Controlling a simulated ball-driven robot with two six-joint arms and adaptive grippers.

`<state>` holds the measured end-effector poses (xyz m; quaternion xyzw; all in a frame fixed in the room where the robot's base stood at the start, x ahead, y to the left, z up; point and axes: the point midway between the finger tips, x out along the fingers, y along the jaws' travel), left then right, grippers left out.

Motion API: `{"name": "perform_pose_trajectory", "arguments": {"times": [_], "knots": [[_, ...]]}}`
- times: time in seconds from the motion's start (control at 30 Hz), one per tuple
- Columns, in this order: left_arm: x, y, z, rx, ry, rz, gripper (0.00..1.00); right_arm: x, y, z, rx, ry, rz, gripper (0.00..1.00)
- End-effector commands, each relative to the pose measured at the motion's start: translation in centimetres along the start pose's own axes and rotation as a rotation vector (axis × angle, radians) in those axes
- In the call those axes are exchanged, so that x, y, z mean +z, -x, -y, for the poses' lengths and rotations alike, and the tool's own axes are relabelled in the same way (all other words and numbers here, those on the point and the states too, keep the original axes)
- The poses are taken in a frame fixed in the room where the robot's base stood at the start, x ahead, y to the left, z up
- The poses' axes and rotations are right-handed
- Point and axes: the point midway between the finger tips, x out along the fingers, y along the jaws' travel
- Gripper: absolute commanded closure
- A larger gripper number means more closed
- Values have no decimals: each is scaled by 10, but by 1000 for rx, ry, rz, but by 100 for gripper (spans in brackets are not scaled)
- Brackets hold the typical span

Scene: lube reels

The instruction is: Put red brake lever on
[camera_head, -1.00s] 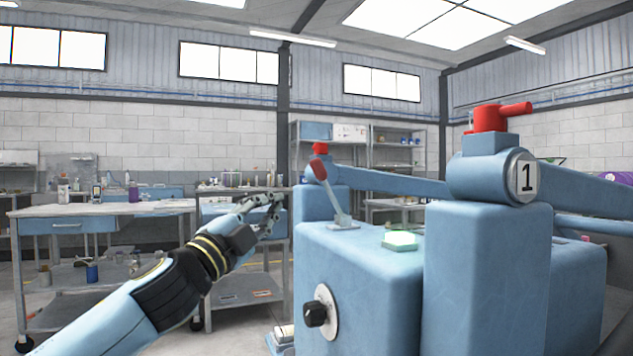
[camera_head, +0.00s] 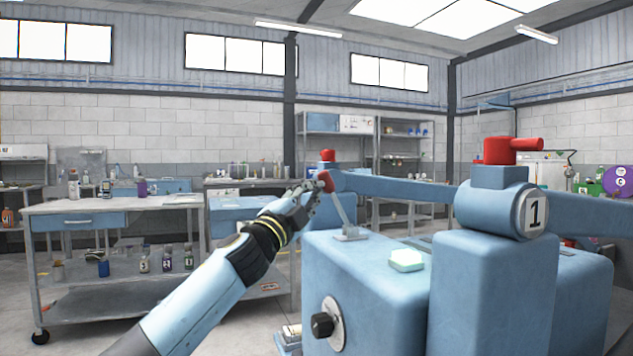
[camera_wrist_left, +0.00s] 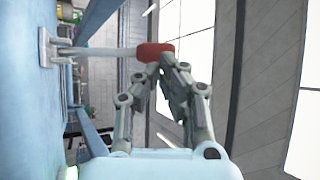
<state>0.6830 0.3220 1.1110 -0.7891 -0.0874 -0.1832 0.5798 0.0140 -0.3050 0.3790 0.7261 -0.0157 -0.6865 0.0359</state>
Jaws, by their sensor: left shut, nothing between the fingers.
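The red-tipped lever (camera_head: 327,182) stands on the blue machine (camera_head: 352,275), its grey stalk rising from a small plate and leaning left. My left gripper (camera_head: 314,190) is at the left side of the red tip, with its fingers shut and nothing between them. In the left wrist view the red tip (camera_wrist_left: 152,51) is right at the ends of the fingers (camera_wrist_left: 166,62). I cannot tell whether they touch it. The stalk runs left from the tip to its plate in that view. My right gripper is not in view.
A pale button (camera_head: 406,260) is on the machine top, right of the lever. A black knob (camera_head: 323,324) is on its front. A red valve-like handle (camera_head: 511,150) tops the blue arm joint marked 1. A workbench (camera_head: 110,208) stands at left; floor between is clear.

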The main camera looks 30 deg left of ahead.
Motion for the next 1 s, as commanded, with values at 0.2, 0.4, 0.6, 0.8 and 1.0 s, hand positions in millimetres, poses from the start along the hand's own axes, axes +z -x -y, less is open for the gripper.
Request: {"name": "perform_pose_trajectory", "arguments": {"times": [0.2,0.4,0.6,0.8,1.0], "knots": [[0,-19,-1,0,0,1,100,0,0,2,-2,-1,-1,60],[0,-21,-1,1,0,1,100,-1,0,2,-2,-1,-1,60],[0,-21,-1,1,0,1,100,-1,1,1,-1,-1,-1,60],[-2,-24,3,14,-8,1,100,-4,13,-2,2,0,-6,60],[-8,-33,11,59,-38,1,100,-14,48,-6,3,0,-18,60]]}}
